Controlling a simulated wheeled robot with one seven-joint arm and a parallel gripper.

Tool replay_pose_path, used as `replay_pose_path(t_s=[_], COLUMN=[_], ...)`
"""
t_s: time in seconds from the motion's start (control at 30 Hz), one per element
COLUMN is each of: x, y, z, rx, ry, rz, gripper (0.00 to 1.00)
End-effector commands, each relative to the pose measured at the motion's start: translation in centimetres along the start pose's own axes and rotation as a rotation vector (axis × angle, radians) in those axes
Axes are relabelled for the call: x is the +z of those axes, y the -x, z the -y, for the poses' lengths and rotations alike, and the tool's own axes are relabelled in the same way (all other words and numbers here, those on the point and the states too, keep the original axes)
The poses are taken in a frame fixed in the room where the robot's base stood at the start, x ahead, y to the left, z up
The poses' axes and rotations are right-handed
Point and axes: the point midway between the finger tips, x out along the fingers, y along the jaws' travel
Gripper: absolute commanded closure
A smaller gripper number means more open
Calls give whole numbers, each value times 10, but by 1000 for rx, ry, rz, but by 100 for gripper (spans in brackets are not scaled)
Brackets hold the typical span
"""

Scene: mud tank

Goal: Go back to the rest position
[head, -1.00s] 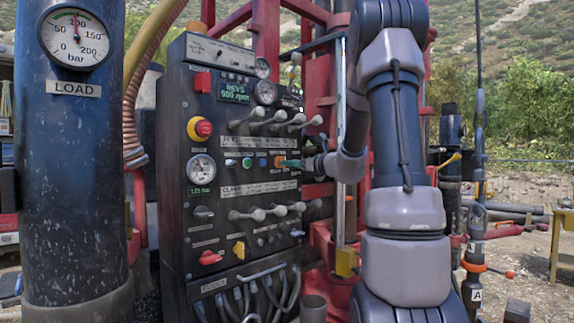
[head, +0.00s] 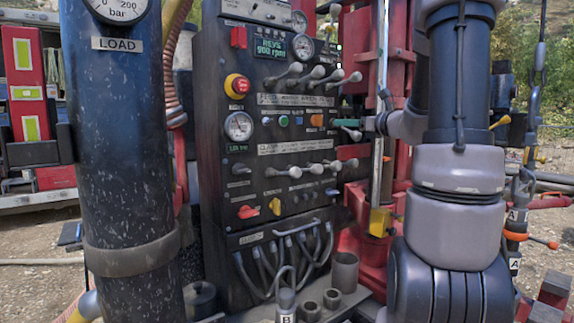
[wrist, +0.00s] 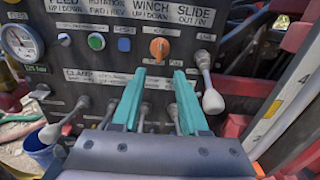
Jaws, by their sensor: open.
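My gripper (head: 350,129) is at the right edge of the dark control panel (head: 215,160) in the head view. Its teal fingers show in the wrist view (wrist: 157,100), apart and parallel, with nothing held between them. They point at the panel face, below an orange knob (wrist: 159,48). A lever with a pale ball end (wrist: 212,101) stands just right of the right finger. Other lever shafts show behind and between the fingers. The gap between fingertips and panel is hard to judge.
Two rows of levers, an upper (head: 312,73) and a lower (head: 310,169), stick out from the panel. A red emergency button (head: 237,86) is on its left. A thick dark column (head: 120,150) stands at the left. A red frame (head: 355,210) is behind my arm.

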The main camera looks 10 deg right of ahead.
Motion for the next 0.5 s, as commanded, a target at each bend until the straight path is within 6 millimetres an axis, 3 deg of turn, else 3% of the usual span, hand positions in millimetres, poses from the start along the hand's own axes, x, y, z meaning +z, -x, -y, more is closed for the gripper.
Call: replay_pose_path(t_s=[0.07,0.17,0.27,0.33,0.4,0.5], x=[1,3,2,-3,-14,-31], y=[-1,-2,4,18,41,80], z=[-6,-37,-95,-145,-192,-236], rx=[15,90,239,380,529,717], ry=[15,95,271,460,690,1033], rz=[-7,-45,-121,-188,-255,-331], gripper=[56,56,56,56,56,56])
